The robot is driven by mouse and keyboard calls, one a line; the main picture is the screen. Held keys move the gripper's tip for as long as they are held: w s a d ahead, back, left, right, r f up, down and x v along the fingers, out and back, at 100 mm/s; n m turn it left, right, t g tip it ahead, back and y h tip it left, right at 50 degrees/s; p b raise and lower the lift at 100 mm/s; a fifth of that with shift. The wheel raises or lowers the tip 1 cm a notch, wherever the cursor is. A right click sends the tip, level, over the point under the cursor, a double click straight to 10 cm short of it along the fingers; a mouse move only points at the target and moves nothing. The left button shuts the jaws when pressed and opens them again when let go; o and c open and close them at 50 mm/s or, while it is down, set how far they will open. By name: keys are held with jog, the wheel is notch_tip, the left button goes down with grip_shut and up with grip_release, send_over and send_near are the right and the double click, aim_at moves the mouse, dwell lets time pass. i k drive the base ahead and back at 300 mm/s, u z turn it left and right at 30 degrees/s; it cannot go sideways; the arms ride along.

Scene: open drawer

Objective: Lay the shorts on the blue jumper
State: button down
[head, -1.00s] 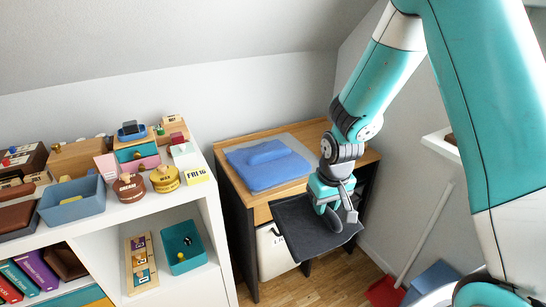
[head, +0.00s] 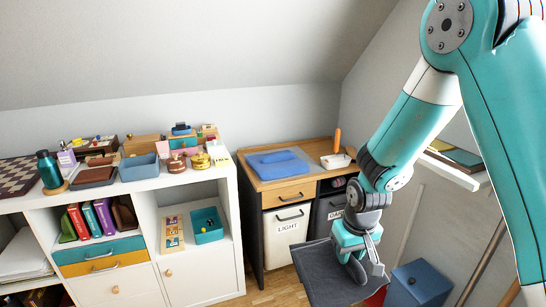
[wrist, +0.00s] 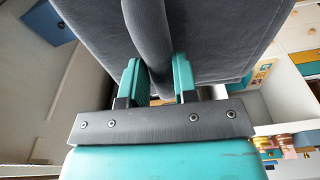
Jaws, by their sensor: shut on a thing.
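The blue jumper (head: 272,163) lies folded on a grey mat on the wooden top of the cabinet, in the middle of the head view. My gripper (head: 361,266) is in front of the cabinet, to the right of the jumper and lower in the picture. It is shut on the dark grey shorts (head: 322,272), which hang out flat to the left, apart from the jumper. In the wrist view, the fingers (wrist: 157,82) pinch a fold of the shorts (wrist: 215,35). The jumper is not visible in the wrist view.
The wooden top (head: 315,183) also holds a white block with an orange-handled item (head: 337,146) at the right. Below are a drawer (head: 288,195) and a white bin marked LIGHT (head: 287,232). A crowded white shelf (head: 228,190) stands left; a blue box (head: 422,283) is lower right.

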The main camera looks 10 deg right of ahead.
aim_at(276, 158)
jog(key=u, duration=0.7)
jog(key=i, duration=1.05)
jog(key=z, duration=0.2)
